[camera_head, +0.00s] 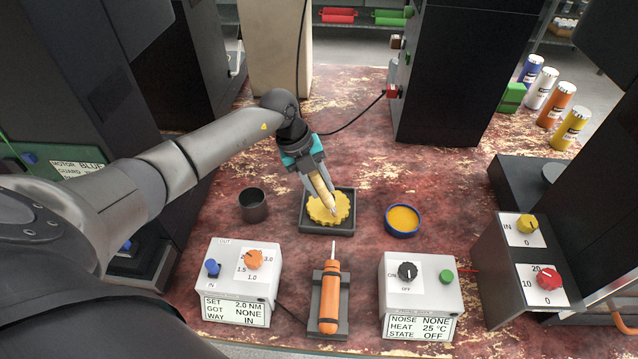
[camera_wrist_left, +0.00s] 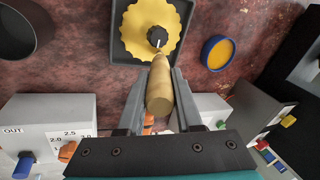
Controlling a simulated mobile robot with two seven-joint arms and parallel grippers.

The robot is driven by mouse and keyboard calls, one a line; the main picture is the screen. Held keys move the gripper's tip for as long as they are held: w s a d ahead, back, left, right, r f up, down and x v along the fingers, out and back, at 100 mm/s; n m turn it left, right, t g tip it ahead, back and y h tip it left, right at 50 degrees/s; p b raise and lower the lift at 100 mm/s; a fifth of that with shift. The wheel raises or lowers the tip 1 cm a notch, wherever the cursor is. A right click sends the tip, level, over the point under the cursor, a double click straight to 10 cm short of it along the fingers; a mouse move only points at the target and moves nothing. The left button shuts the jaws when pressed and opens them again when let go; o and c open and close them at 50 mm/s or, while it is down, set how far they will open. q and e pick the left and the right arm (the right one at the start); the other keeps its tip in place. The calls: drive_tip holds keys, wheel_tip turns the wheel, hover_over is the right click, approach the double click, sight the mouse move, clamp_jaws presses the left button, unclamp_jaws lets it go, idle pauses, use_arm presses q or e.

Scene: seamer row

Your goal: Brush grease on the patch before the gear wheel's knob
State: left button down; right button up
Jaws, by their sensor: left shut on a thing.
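My left gripper (camera_head: 318,182) is shut on a wooden-handled brush (camera_head: 321,189), which slants down over the yellow gear wheel (camera_head: 341,201). In the left wrist view the brush handle (camera_wrist_left: 160,92) sits between the two fingers (camera_wrist_left: 157,108). The gear wheel (camera_wrist_left: 138,22) lies in a dark square tray (camera_head: 343,229). A dark round knob with a white mark (camera_wrist_left: 157,36) shows at the wheel's middle, just beyond the brush. I cannot tell whether the brush touches the wheel. No separate grease patch can be made out. A blue-rimmed tin of yellow grease (camera_head: 403,220) stands right of the tray.
A dark empty cup (camera_head: 253,205) stands left of the tray. In front are a white dial box (camera_head: 238,283), an orange tool in a dark cradle (camera_head: 330,290) and a second dial box (camera_head: 420,290). A dark cabinet (camera_head: 450,75) rises behind. Several cans stand at the right.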

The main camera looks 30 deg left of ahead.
use_arm(q)
drive_tip(key=shift+r+p, duration=2.4)
drive_tip(key=shift+r, duration=0.4)
drive_tip(key=shift+r, duration=0.1)
wheel_tip(320, 180, up, 3)
drive_tip(key=p, duration=0.3)
drive_tip(key=shift+b+x, duration=0.6)
drive_tip(key=shift+x, duration=0.5)
drive_tip(key=shift+a, duration=0.2)
